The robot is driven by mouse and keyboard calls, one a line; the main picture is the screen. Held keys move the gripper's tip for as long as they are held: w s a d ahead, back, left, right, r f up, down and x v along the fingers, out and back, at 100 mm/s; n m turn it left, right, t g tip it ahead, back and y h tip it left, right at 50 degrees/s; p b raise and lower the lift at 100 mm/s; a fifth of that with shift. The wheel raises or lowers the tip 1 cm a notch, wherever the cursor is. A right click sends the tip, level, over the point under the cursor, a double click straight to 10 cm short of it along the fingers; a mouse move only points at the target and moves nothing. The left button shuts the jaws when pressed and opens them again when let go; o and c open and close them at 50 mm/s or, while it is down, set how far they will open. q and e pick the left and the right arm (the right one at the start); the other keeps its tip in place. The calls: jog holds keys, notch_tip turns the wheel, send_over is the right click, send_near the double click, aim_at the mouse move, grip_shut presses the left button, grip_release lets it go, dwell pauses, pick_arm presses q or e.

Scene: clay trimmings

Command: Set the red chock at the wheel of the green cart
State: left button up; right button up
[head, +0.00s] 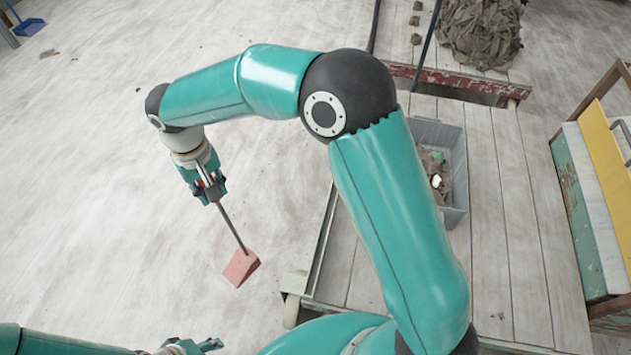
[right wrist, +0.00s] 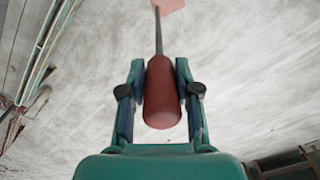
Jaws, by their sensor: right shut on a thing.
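The red chock (head: 241,267) is a pale red wedge on the end of a thin dark rod. My right gripper (head: 209,190) is shut on the rod's red-brown handle (right wrist: 163,95). The chock hangs below and right of that gripper; a corner of the chock (right wrist: 170,4) shows at the top of the right wrist view. I cannot tell whether it touches the floor. The cart with a pale green edge (head: 325,240) has a wheel (head: 291,311) at its near left corner. The chock is left of this wheel, apart from it. My left gripper (head: 208,345) is at the bottom edge, its jaws unclear.
A grey bin (head: 455,212) with clay scraps stands on the cart's planks, partly behind my right arm. A red-edged cart (head: 478,86) with a clay heap (head: 482,30) is behind. A board rack (head: 585,210) stands at right. Pale floor on the left is mostly clear.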

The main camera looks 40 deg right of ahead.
jog(key=s+d+f, duration=0.1)
jog(key=d+f, duration=0.8)
jog(key=d, duration=0.3)
jog(key=s+d+f, duration=0.1)
jog(key=d+f, duration=0.7)
jog(key=d, duration=0.5)
notch_tip(320, 180, down, 10)
jog(key=b, duration=0.6)
jog(key=shift+n, duration=0.3)
jog(key=shift+a+f+b, duration=0.15)
jog(key=shift+b, duration=0.4)
jog(key=shift+s+f, duration=0.15)
jog(key=shift+s, duration=0.05)
grip_shut()
jog(key=o, duration=1.1)
grip_release()
jog(key=shift+w, duration=0.1)
jog(key=shift+o, duration=0.3)
